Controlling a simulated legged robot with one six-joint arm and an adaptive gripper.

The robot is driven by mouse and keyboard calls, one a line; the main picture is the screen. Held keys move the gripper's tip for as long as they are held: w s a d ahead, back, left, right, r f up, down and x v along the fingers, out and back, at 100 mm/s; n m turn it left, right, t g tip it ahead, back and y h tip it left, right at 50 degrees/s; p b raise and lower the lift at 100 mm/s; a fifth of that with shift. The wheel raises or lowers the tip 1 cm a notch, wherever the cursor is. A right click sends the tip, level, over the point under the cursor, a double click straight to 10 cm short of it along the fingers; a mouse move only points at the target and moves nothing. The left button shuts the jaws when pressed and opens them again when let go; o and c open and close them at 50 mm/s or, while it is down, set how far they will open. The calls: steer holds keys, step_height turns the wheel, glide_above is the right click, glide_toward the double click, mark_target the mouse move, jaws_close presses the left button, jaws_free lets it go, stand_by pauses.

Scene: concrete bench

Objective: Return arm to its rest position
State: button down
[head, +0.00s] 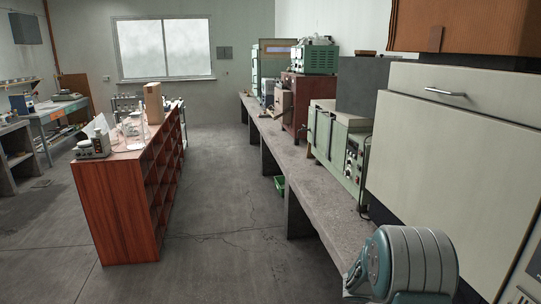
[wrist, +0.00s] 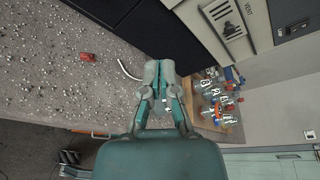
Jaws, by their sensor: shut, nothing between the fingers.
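My gripper (wrist: 160,68) is in the middle of the wrist view, teal and grey. Its fingers are together and hold nothing. It is over or near the speckled concrete bench top (wrist: 45,60), with no object seen touching the fingertips; the height above the bench is hard to judge. In the head view the fingers cannot be made out.
In the wrist view a small red object (wrist: 87,57) lies on the bench, and clustered bottles (wrist: 214,92) stand right of the fingers. In the head view the long bench (head: 330,190) carries green equipment (head: 338,140) and a cream cabinet (head: 440,130). The floor (head: 235,205) between bench and red shelf (head: 125,205) is clear.

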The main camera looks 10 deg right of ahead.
steer(key=s+a+r+m+t+y, duration=0.2)
steer(key=s+a+r+m+y, duration=0.3)
steer(key=a+m, duration=0.4)
steer(key=s+a+r+m+t+y, duration=0.3)
steer(key=s+a+r+m+y, duration=0.2)
steer(key=s+a+m, duration=0.3)
steer(key=s+a+r+m+t+y, duration=0.3)
steer(key=s+a+r+m+y, duration=0.2)
steer(key=a+m, duration=0.4)
steer(key=s+a+r, duration=0.1)
steer(key=s+a, duration=0.1)
steer(key=a, duration=0.3)
steer(key=shift+s+a+m, duration=0.15)
steer(key=shift+a+m, duration=0.05)
steer(key=shift+m, duration=0.1)
steer(key=shift+r, duration=0.1)
